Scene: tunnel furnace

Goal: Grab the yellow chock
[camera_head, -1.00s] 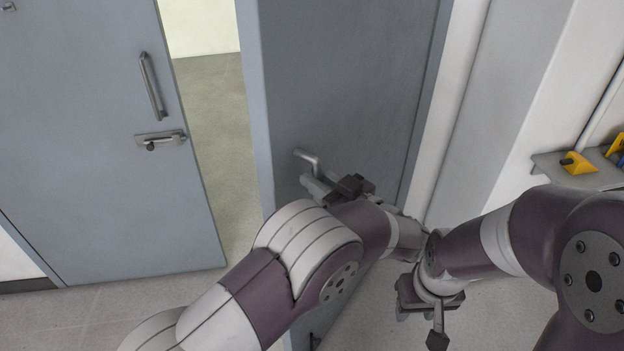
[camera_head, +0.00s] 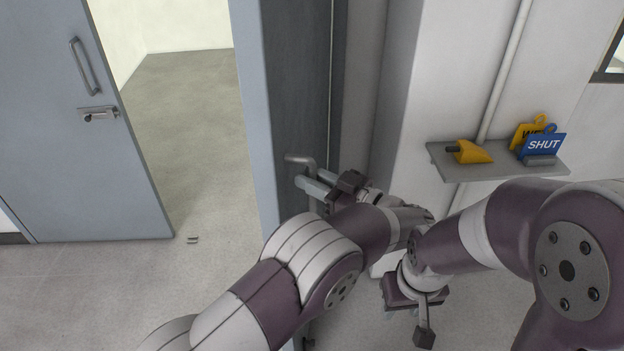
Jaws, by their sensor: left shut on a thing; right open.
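The yellow chock (camera_head: 474,153) sits on a small grey wall shelf (camera_head: 500,172) at the right. It is a wedge with a dark piece at its left end. My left gripper (camera_head: 312,187) is shut on the handle (camera_head: 302,160) of the grey door (camera_head: 293,85) in the middle, away from the chock. My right gripper (camera_head: 402,312) is open and points down, below and left of the shelf. Its fingertips are small and partly hidden. My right forearm lies just below the shelf.
A blue SHUT sign (camera_head: 543,146) and a yellow sign (camera_head: 523,132) stand right of the chock. A white pipe (camera_head: 505,70) runs up behind the shelf. Another door leaf (camera_head: 80,160) with a handle and latch is at the left. The doorway between the leaves is clear.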

